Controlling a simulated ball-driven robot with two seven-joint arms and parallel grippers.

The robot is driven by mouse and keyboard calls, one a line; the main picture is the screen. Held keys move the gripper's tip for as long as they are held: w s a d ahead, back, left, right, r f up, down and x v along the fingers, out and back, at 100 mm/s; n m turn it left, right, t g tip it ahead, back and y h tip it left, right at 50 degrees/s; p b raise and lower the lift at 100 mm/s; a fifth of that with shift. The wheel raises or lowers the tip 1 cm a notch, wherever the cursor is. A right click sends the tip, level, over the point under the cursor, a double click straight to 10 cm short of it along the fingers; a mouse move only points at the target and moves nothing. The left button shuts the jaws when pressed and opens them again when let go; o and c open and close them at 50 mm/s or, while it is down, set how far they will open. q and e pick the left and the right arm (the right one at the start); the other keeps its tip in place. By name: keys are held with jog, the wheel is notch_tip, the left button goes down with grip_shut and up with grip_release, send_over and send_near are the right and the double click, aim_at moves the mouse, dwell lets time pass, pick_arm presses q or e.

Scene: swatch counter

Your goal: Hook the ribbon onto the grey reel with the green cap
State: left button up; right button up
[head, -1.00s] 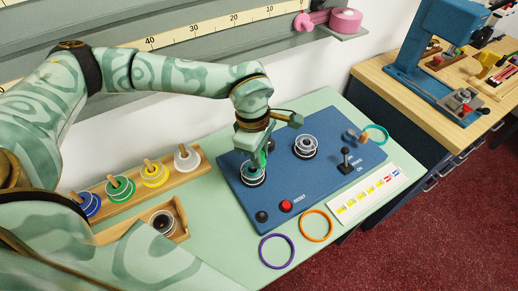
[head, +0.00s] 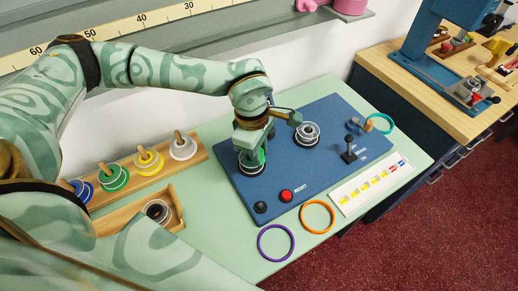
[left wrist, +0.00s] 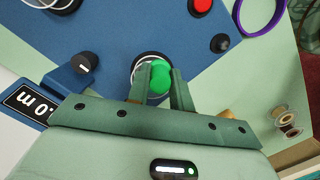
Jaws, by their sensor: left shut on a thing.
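My left gripper (head: 254,150) is at the left reel (head: 249,169) on the blue panel. In the left wrist view its two fingers (left wrist: 160,84) stand on either side of a round green cap (left wrist: 159,78) and are shut on it. The pale reel rim shows behind the cap (left wrist: 149,57); the fingers hide most of the reel. A second grey reel (head: 307,133) stands on the panel to the right, apart from the gripper. I cannot make out a ribbon in these views. My right gripper is not in view.
The blue panel (head: 262,187) bears a red button (head: 286,196), a black knob (head: 261,207) and a lever (head: 348,150). Purple (head: 276,242), orange (head: 318,217) and teal (head: 380,124) rings lie around it. A wooden rack (head: 118,194) of colored spools stands at left.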

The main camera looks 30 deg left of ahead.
pick_arm(q)
jog(key=shift+f, duration=0.15)
jog(key=shift+f, duration=0.35)
dwell(0.4)
jog(key=shift+s+f, duration=0.1)
dwell(0.9)
notch_tip(320, 180, up, 5)
jog(key=p, duration=0.4)
dwell(0.4)
